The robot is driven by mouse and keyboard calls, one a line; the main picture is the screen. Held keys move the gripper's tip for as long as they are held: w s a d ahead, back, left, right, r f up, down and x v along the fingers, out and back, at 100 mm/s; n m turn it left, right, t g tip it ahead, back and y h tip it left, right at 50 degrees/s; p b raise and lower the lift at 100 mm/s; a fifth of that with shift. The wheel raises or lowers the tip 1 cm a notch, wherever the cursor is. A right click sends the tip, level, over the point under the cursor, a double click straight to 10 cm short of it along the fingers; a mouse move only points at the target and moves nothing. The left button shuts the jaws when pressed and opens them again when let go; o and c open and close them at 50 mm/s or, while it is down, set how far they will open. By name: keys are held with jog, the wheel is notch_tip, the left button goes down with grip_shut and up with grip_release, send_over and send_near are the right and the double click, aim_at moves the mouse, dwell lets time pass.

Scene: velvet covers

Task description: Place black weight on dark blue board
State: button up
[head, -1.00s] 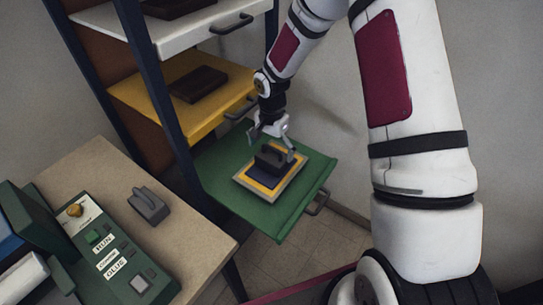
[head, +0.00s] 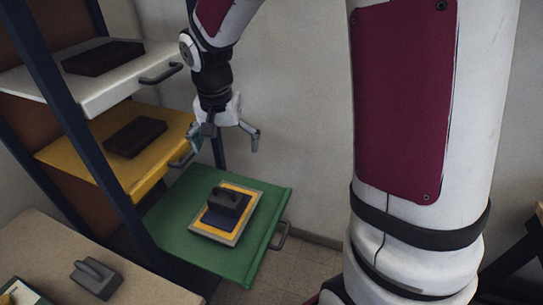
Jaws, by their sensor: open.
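A black weight (head: 228,200) with a raised handle sits on a dark blue board (head: 212,220). The board lies inside a yellow and grey frame (head: 200,229) on the pulled-out green drawer (head: 178,232). Part of the board is hidden under the weight. My gripper (head: 232,142) is open and empty. It hangs above the drawer, apart from the weight, with its fingers pointing down and spread.
A yellow shelf (head: 160,170) and a white shelf (head: 105,92), each with a dark block, stand above the green drawer in a dark blue rack (head: 82,115). A grey weight (head: 97,275) rests on the beige table (head: 150,287). A wall stands behind my gripper.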

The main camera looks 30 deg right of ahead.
jog(key=s+r+n+t, duration=0.1)
jog(key=s+r+n, duration=0.1)
jog(key=s+r, duration=0.2)
jog(key=s+r+n+t, duration=0.1)
jog(key=s+r+n, duration=0.2)
jog(key=s, duration=0.7)
jog(key=s+r+n+t+y, duration=0.1)
jog(key=s+r+n+t, duration=0.1)
jog(key=s+r, duration=0.3)
jog(key=s, duration=0.2)
jog(key=shift+s+a+r+n, duration=0.3)
jog(key=shift+s+a+r, duration=0.05)
jog(key=shift+a, duration=0.05)
